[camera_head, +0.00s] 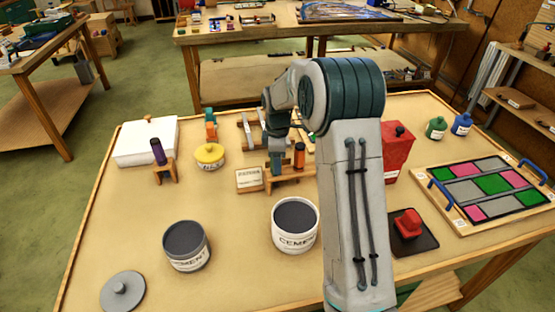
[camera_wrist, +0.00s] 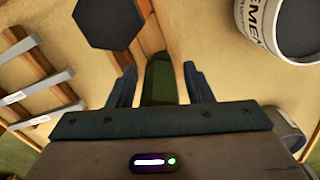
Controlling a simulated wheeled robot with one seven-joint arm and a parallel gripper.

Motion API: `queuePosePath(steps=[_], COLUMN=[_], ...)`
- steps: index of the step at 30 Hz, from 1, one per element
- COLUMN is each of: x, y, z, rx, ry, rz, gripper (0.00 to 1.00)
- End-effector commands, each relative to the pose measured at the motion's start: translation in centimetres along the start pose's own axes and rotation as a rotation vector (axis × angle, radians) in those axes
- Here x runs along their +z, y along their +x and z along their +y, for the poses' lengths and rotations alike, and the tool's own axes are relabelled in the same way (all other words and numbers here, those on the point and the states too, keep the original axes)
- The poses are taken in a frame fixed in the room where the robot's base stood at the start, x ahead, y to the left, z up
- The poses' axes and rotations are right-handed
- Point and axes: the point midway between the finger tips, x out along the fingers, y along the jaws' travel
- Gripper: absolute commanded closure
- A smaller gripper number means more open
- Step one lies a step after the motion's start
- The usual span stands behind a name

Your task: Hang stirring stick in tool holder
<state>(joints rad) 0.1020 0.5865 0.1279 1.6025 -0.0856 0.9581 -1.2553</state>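The tool holder is a low wooden rack (camera_head: 290,180) near the middle of the table, with an orange-handled tool (camera_head: 299,155) upright in its right part. A dark hexagonal top (camera_wrist: 108,22) shows close by in the wrist view, probably that tool's end. My gripper (camera_head: 277,163) is at the left part of the holder. In the wrist view my gripper (camera_wrist: 159,82) has its fingers apart, with a dark green stick (camera_wrist: 158,80), seemingly the stirring stick, between them. Gaps show on both sides of it. Its lower end is hidden.
Two cement tubs (camera_head: 187,246) (camera_head: 295,225) stand in front, and a grey lid (camera_head: 123,292) lies at front left. A label card (camera_head: 249,180) is left of the holder. A red container (camera_head: 397,152) and the leaded panel (camera_head: 485,188) are to the right.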

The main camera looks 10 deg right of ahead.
Motion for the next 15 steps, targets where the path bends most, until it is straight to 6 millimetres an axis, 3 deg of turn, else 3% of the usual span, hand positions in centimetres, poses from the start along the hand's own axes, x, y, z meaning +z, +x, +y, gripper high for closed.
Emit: queuePosePath(steps=[10,15], x=[0.0,0.0], y=[-0.2,-2.0], z=[0.0,0.1], rx=[0.001,0.004], ry=[0.0,0.0], rz=[0.0,0.001], gripper=[0.44,0.44])
